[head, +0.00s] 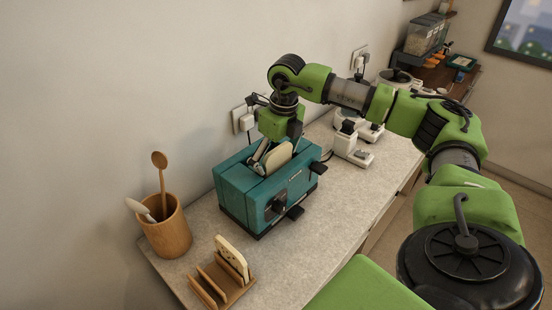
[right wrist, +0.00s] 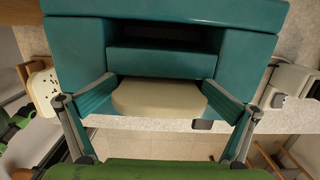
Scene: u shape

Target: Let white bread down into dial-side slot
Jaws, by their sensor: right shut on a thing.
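A teal toaster (head: 250,185) stands on the counter against the wall, with a dark dial (head: 278,201) and black levers on its visible sides. My right gripper (head: 268,157) is over the toaster's top, pointing down. It is shut on a pale slice of white bread (head: 279,156), which stands upright. In the right wrist view the white bread (right wrist: 160,98) lies between the two fingers, close to the teal toaster (right wrist: 160,62). I cannot tell how much of its lower edge is inside a slot. My left gripper is not in view.
A wooden rack (head: 222,284) holding a speckled slice (head: 232,258) stands at the near end of the counter. A wooden utensil cup (head: 166,228) is left of the toaster. White appliances (head: 350,150) stand behind it. The counter right of the toaster is clear.

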